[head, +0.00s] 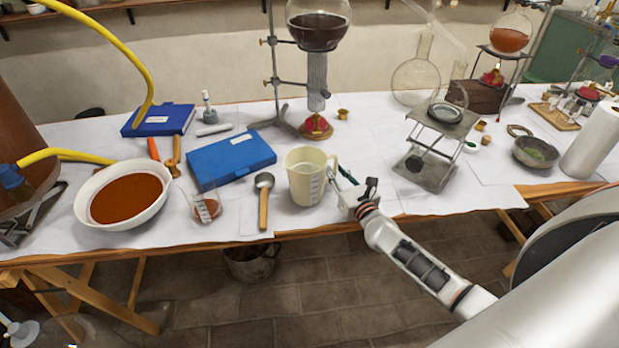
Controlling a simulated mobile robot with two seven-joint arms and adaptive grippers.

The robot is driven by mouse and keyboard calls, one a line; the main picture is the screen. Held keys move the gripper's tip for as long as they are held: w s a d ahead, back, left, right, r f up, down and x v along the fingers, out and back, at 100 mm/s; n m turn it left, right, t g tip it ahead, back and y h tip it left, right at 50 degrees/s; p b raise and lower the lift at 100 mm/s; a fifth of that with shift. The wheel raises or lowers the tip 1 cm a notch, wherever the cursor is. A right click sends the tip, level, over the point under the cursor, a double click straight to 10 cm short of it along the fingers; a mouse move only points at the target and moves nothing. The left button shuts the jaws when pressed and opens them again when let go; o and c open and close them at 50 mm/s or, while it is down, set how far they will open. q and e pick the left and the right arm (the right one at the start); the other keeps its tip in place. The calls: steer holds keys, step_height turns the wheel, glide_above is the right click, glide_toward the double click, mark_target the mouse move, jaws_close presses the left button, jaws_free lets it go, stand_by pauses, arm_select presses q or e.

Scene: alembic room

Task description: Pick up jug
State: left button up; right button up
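A cream measuring jug (303,186) with grey markings stands upright near the front edge of the white-covered table (390,203). Its handle is on its right side. My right gripper (343,193) is just right of the jug, close to the handle, its arm coming in from the lower right. The fingers are small and partly overlap dark things behind them, so I cannot tell their opening or whether they touch the jug. The jug looks unlifted. My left gripper is not in view.
A white bowl of red-brown stuff (124,195) is far left. A burner stand (316,126) is behind; a metal lab jack (433,160) stands right.

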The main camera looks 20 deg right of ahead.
jaws_close()
steer(key=shift+r, duration=0.1)
steer(key=shift+r, duration=0.2)
